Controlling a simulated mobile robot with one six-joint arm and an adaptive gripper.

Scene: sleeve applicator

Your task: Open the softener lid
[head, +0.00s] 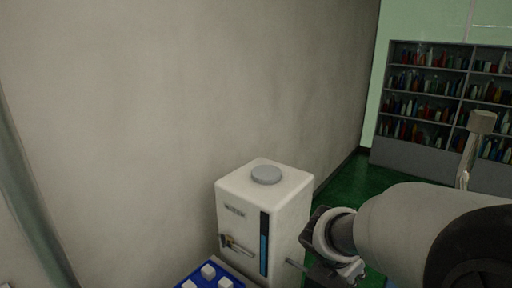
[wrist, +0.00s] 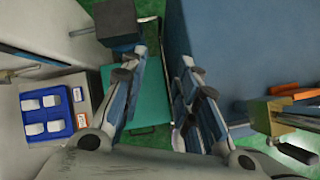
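The softener is most likely the white upright cabinet (head: 240,205) against the wall in the head view. A grey round lid (head: 266,174) lies flat on its top and looks closed. My gripper (head: 325,250) is to the right of the cabinet and lower than its top, apart from the lid. In the wrist view my gripper (wrist: 163,62) has its two fingers spread, with nothing held between them. I cannot make out the lid in the wrist view.
A blue tray (head: 190,272) with several white blocks sits at the cabinet's front; it also shows in the wrist view (wrist: 68,103). A handle (head: 236,246) sticks out of the cabinet front. Bookshelves (head: 420,150) stand far right. The space above the lid is clear.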

